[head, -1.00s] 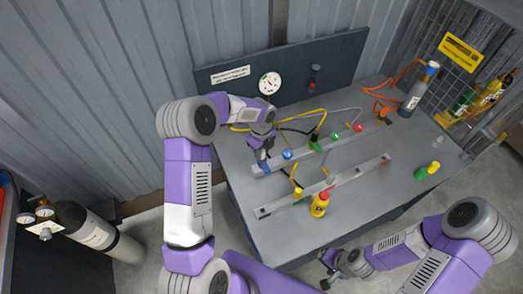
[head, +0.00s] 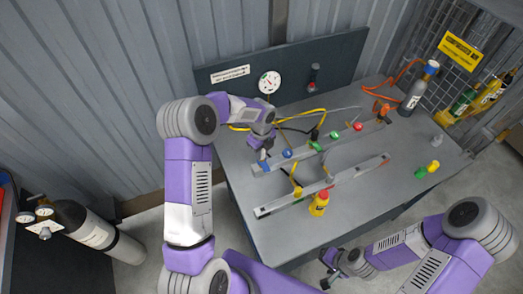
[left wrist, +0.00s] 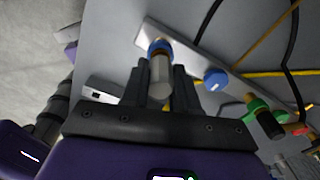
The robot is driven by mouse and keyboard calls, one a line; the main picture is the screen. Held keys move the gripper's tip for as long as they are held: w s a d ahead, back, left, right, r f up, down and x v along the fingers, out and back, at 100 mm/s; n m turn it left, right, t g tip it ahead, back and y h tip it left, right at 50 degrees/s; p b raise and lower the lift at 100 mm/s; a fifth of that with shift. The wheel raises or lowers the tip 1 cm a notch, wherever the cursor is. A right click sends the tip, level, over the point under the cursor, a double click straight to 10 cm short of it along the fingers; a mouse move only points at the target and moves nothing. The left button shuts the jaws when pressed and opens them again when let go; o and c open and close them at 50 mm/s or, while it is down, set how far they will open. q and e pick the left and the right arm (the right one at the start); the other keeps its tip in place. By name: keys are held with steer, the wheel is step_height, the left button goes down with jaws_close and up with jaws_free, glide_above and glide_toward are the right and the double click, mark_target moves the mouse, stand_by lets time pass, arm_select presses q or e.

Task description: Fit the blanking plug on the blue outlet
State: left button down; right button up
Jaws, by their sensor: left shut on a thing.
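My left gripper (head: 263,157) is at the left end of the back rail (head: 275,164). In the left wrist view its fingers (left wrist: 160,85) are shut on a pale grey cylindrical plug (left wrist: 160,78). The plug's far end meets or overlaps a blue ring, the blue outlet (left wrist: 158,46), at the rail. I cannot tell whether it is seated. A blue round knob (left wrist: 215,79) sits on the same rail beside it; it also shows in the head view (head: 287,153). My right gripper (head: 328,272) is open and empty near the bench's front, well away from the rails.
A green valve (head: 316,146), green knob (head: 335,135) and red knob (head: 358,126) stand further along the back rail. A front rail (head: 345,176) runs parallel, with a yellow red-topped piece (head: 319,204) before it. Hoses lie behind. Loose yellow and green pieces (head: 427,169) lie right.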

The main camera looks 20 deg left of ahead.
arm_select(q)
steer(key=shift+f, duration=0.15)
steer(key=shift+f, duration=0.1)
steer(key=shift+a+f, duration=0.1)
steer(key=shift+f, duration=0.15)
steer(key=shift+f+b, duration=0.1)
steer(key=shift+b, duration=0.2)
steer(key=c, duration=0.8)
jaws_free()
